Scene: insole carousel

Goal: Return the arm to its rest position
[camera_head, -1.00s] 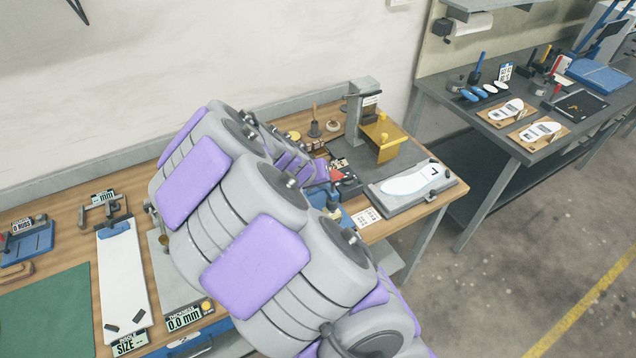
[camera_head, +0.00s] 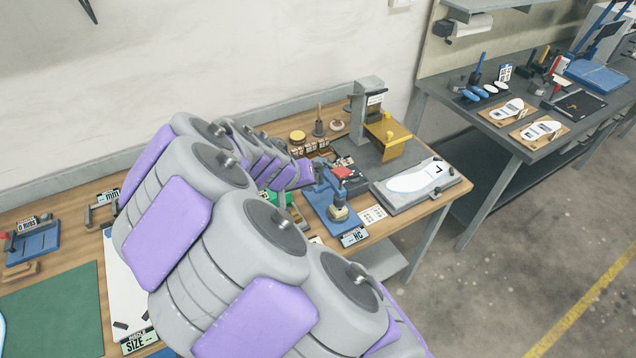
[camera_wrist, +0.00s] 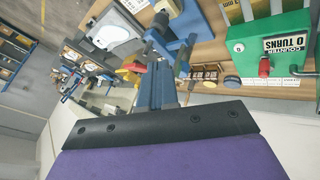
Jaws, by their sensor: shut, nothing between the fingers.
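My arm, of grey rounded links with purple pads, reaches from the bottom of the head view up over the left part of the wooden bench (camera_head: 60,208), bends, and points right. My gripper (camera_head: 303,174) is at its far end, small and partly hidden by the links, apparently above the middle of the bench. In the wrist view my gripper (camera_wrist: 160,122) shows as a dark bolted edge with a purple panel below. It is shut, with nothing seen in it.
A blue press (camera_head: 330,200), a green counter box (camera_wrist: 268,47), a grey fixture with a white insole (camera_head: 415,180) and a yellow-fronted stand (camera_head: 388,136) are on the bench. A dark bench (camera_head: 500,140) stands at right. Floor between and before them is clear.

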